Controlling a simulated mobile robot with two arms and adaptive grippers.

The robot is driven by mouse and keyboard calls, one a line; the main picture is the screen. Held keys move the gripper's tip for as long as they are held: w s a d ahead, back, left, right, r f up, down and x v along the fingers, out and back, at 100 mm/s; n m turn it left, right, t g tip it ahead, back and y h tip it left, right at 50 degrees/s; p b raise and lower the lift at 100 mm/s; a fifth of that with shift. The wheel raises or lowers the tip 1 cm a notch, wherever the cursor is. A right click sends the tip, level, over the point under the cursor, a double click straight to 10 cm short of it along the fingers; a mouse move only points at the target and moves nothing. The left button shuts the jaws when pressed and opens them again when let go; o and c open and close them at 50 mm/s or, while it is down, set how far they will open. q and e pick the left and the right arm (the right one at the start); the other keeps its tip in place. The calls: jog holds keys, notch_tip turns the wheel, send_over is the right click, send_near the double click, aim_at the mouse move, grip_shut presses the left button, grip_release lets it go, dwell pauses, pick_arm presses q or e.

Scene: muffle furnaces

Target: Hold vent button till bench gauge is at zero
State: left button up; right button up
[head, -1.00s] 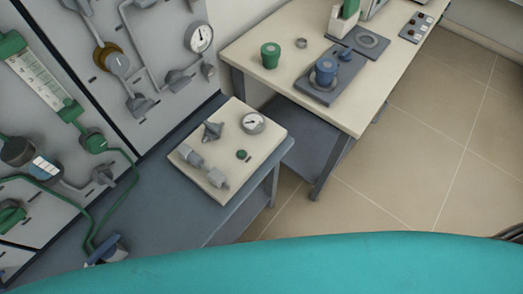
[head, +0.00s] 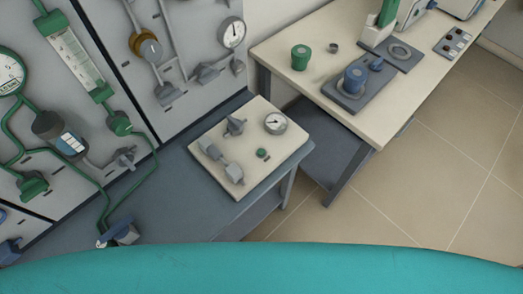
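A bench gauge (head: 275,123) with a round white dial and grey rim sits at the back right of a cream board (head: 231,187) on the blue-grey bench. Its needle is too small to read. A small green button (head: 262,153) is on the same board, just in front of the gauge; its label cannot be read, so I cannot tell if it is the vent button. Grey valve fittings (head: 221,160) stand on the board's left side. Neither of my grippers shows in the head view.
A panel with gauges (head: 231,32), green pipes and a flow tube (head: 74,56) stands behind the blue-grey bench (head: 175,195). A cream table (head: 390,100) at right carries a green pot (head: 300,57) and a blue pot (head: 354,80). Tiled floor (head: 420,180) is clear at right.

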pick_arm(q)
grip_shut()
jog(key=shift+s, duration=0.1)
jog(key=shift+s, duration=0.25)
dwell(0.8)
